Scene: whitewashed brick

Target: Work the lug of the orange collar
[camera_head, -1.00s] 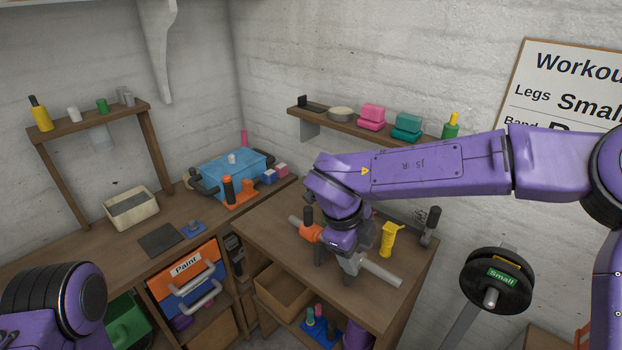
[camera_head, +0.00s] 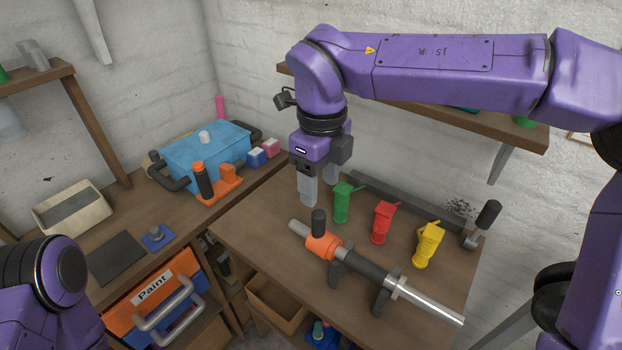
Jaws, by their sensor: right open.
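The orange collar (camera_head: 323,246) sits around the left part of a grey bar (camera_head: 420,298) lying across a dark stand. Its black lug (camera_head: 318,222) points upward from the collar. My right gripper (camera_head: 318,186) is open and empty, fingers pointing down, above and behind the lug. It looks apart from the collar. My left arm (camera_head: 45,295) shows at the lower left; its gripper is out of view.
Green (camera_head: 342,202), red (camera_head: 382,222) and yellow (camera_head: 428,244) clamp-like pieces stand behind the bar. A black-handled lever (camera_head: 483,222) is at the table's right. A blue box (camera_head: 205,152) and an orange tool (camera_head: 218,186) stand on the left bench.

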